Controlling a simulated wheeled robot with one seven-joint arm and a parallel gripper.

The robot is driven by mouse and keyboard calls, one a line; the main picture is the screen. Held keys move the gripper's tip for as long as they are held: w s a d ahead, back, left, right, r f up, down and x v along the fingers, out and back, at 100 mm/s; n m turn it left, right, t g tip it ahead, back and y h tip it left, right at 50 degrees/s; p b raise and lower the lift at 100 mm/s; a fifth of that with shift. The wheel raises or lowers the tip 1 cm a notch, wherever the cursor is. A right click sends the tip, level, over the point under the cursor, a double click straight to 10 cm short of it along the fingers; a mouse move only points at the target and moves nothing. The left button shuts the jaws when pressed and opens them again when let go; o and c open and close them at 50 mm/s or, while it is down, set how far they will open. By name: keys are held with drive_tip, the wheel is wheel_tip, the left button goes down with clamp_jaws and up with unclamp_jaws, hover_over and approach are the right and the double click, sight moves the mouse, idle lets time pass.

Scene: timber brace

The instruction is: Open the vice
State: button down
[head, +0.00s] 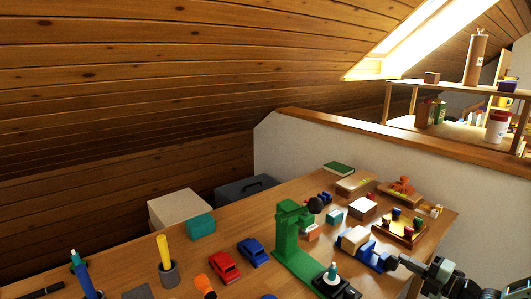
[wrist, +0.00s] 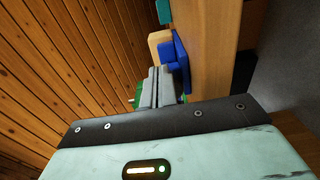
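The blue vice (head: 371,258) stands near the right front edge of the wooden workbench, with a pale wooden block (head: 354,238) at its jaws. In the wrist view the vice (wrist: 180,62) and the block (wrist: 158,42) show just beyond my fingers. My gripper (head: 393,262) is at the vice's right end, very close to it or touching. In the wrist view my gripper's grey fingers (wrist: 160,72) lie close together, with only a thin line between them. The vice's handle is hidden, and I cannot see anything between the fingertips.
A green drill press (head: 291,232) stands left of the vice, with a dark stand (head: 336,285) in front. A tray with coloured knobs (head: 401,228) lies behind my gripper. Red (head: 224,264) and blue (head: 252,252) toy cars sit farther left. A low wall (head: 330,150) runs behind the bench.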

drive_tip(key=shift+w+d, duration=0.15)
drive_tip(key=shift+d, duration=0.05)
drive_tip(key=shift+s+d, duration=0.2)
drive_tip(key=shift+p+v, duration=0.7)
drive_tip(key=shift+v, duration=2.05)
